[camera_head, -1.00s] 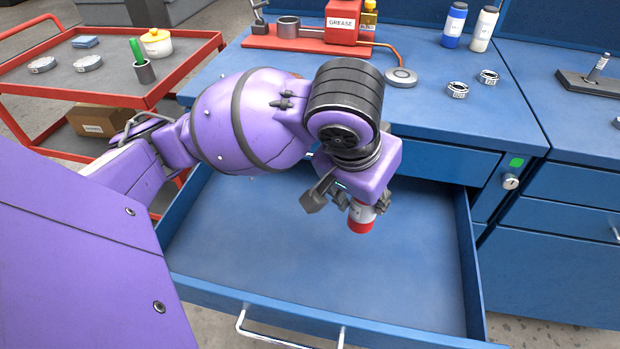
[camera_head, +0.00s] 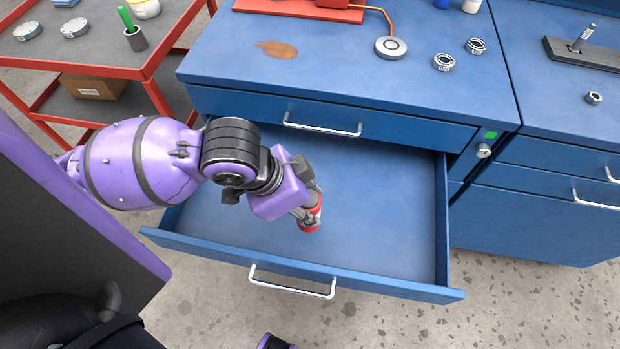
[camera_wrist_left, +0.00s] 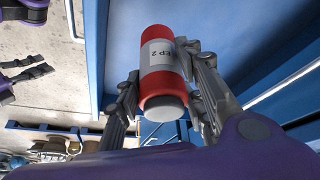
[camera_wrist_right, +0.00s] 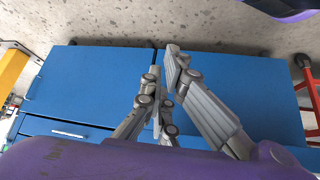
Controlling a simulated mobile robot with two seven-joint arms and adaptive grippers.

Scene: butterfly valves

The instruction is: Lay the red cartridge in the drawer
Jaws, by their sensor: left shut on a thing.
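The red cartridge, with a white label band, shows in the head view (camera_head: 309,226) and in the left wrist view (camera_wrist_left: 158,88), where the label reads "EP 2". My left gripper (camera_head: 308,208) is shut on it, one finger on each side. The cartridge is tilted over the floor of the open blue drawer (camera_head: 400,285); whether it touches that floor I cannot tell. The drawer looks otherwise empty. In the right wrist view my right gripper (camera_wrist_right: 165,70) has its fingertips together, with nothing between them, above the blue cabinet.
A shut drawer with a handle (camera_head: 322,130) lies above the open one, under the bench top. Rings (camera_head: 443,62) and a round grey pad (camera_head: 390,47) lie on the top. A red cart (camera_head: 150,70) stands at the left. The drawer's right side is free.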

